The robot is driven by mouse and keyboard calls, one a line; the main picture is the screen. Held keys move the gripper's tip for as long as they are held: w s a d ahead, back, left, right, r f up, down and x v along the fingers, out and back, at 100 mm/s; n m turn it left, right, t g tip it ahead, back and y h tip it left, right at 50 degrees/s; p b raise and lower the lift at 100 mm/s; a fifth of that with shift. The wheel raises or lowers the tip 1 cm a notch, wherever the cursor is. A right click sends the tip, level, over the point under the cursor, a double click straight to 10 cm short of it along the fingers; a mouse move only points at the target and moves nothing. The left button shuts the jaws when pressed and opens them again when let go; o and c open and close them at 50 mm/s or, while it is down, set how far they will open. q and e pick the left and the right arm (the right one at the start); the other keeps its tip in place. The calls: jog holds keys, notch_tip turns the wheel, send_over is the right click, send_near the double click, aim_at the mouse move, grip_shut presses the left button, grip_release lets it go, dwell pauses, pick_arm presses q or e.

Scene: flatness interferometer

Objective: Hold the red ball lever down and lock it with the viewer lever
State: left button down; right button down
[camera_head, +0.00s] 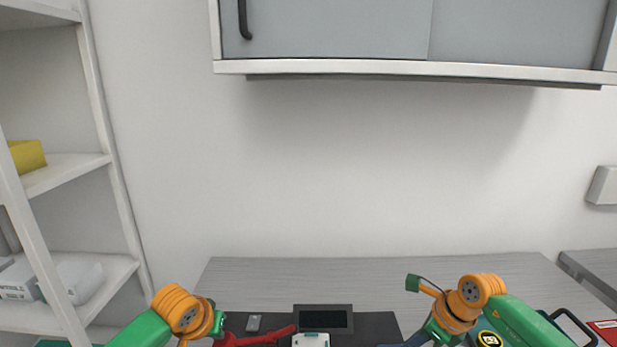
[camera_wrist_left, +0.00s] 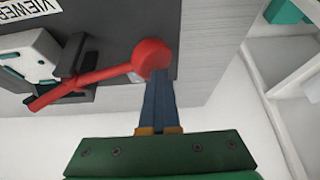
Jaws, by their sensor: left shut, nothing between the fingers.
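The red ball lever is seen from above in the left wrist view, with its round red ball (camera_wrist_left: 152,57) at the end of a red arm (camera_wrist_left: 100,76). My left gripper (camera_wrist_left: 160,80) is shut, with nothing between its fingers. Its blue fingertips are at the ball's lower edge in the picture; I cannot tell whether they touch. Part of the red lever (camera_head: 262,338) shows at the bottom of the head view. A "VIEWER" label (camera_wrist_left: 32,10) is partly in view; I cannot make out the viewer lever. My right gripper (camera_head: 408,341) shows only as a blue part, mostly cut off.
The dark instrument with a black screen (camera_head: 324,319) sits on the grey bench (camera_head: 370,272). A white block (camera_head: 311,340) is in front of the screen. Shelves (camera_head: 66,172) stand at left, a wall cabinet (camera_head: 340,30) hangs above. The bench behind the instrument is clear.

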jog(key=shift+r, duration=0.95)
jog(key=shift+r, duration=0.1)
